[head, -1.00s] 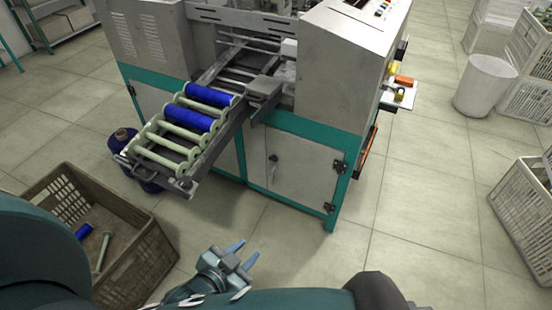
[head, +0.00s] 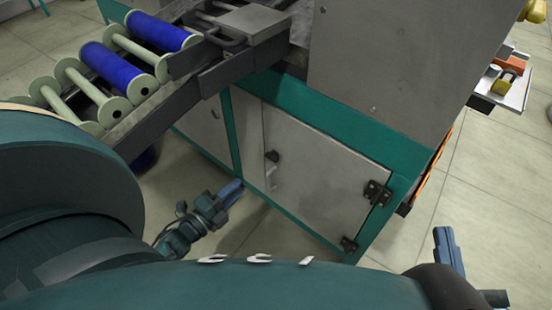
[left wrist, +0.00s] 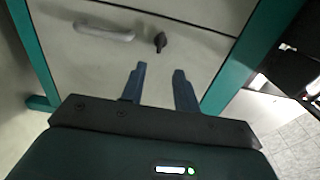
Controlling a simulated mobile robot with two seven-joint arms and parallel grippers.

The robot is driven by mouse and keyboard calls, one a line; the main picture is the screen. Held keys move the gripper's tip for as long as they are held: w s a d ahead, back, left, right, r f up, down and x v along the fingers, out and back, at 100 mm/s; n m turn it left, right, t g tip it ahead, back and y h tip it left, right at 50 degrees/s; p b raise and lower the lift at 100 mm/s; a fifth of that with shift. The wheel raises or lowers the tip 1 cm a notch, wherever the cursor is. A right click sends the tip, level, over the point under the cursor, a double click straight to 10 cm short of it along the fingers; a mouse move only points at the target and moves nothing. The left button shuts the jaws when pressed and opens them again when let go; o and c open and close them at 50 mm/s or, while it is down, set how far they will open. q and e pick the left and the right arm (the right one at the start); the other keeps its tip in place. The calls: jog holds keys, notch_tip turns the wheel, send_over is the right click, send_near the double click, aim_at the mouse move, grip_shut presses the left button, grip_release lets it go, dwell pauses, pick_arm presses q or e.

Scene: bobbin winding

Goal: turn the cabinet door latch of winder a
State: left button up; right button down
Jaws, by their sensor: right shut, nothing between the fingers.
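Winder a's grey cabinet door (head: 325,185) is closed in its green frame. Its small dark latch (head: 271,156) sits near the door's left edge, above a pale handle (head: 270,180). In the left wrist view the dark latch (left wrist: 160,41) is beyond my fingertips, to the right of the handle (left wrist: 105,32). My left gripper (head: 230,192) is in front of the door, left of and below the latch. Its two blue fingers (left wrist: 160,78) are apart with nothing between them. My right gripper (head: 446,250) is at the lower right, away from the door, shut and empty.
A sloping rack (head: 130,135) with blue bobbins (head: 112,65) juts out at the upper left, above my left gripper. Door hinges (head: 377,193) are on the right. A small tray (head: 510,80) sticks out from the machine's right side. The floor (head: 500,185) at right is clear.

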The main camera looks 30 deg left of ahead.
aim_at(270, 159)
pick_arm(q)
jog(key=w+b, duration=0.1)
jog(key=w, duration=0.3)
jog(key=w+d+b, duration=0.1)
jog(key=w, duration=0.3)
jog(key=w+d+b, duration=0.1)
jog(key=w, duration=0.3)
jog(key=shift+w+d, duration=0.1)
jog(key=shift+w, duration=0.15)
pick_arm(e)
jog(key=shift+s+a+m+y, duration=0.1)
jog(key=shift+a+m+y, duration=0.2)
jog(key=shift+m, duration=0.1)
pick_arm(q)
jog(key=shift+c, duration=0.3)
pick_arm(e)
jog(key=shift+r, duration=0.1)
pick_arm(q)
grip_shut()
